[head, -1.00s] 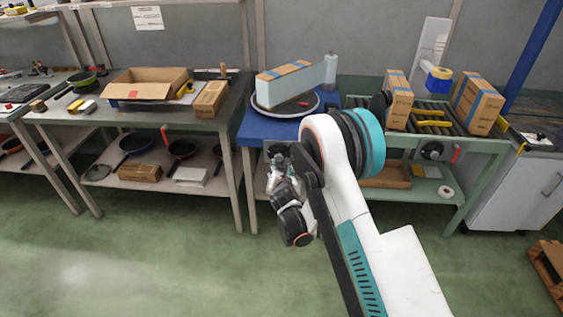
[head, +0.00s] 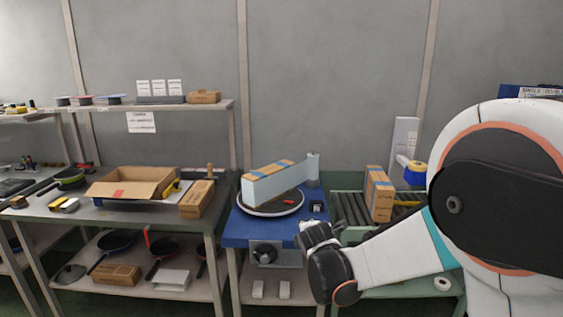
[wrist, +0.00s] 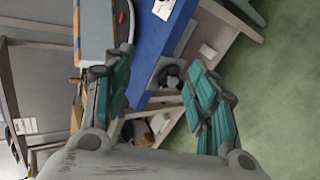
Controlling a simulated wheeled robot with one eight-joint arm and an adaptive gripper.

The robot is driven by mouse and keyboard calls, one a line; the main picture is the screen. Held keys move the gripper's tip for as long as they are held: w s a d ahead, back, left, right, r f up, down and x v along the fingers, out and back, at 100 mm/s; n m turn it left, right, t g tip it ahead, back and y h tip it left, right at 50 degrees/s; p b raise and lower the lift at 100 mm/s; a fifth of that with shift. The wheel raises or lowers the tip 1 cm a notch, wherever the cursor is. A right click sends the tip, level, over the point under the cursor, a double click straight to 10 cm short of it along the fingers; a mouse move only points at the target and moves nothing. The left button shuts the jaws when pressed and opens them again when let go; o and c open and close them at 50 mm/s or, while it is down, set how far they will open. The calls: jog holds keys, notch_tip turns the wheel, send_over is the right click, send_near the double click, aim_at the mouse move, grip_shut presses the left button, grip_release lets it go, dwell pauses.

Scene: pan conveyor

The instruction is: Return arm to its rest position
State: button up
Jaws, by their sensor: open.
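My gripper shows in the wrist view (wrist: 165,95) with its two teal-padded fingers spread wide and nothing between them. In the head view my gripper (head: 318,236) is at the end of my arm, in front of the right edge of the blue table (head: 236,232), partly hidden by my own wrist. My white arm with its dark and teal joints fills the right side of the head view. Whether the gripper touches the table edge cannot be told.
A roller conveyor (head: 350,208) carries a carton (head: 378,194) behind my arm. Left is a workbench (head: 130,215) with an open carton (head: 138,186). Green floor shows in the wrist view (wrist: 262,110).

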jog(key=s+d+r+m+g, duration=0.1)
jog(key=s+d+r+m, duration=0.35)
jog(key=s, duration=0.45)
jog(key=s+d+r+m+g, duration=0.1)
jog(key=s+d+r+m, duration=0.35)
jog(key=s, duration=0.45)
jog(key=s+d+f+m+g, duration=0.2)
jog(key=s+m, duration=0.8)
jog(key=s, duration=1)
jog(key=shift+d+f+m, duration=0.4)
jog(key=shift+d+f, duration=0.1)
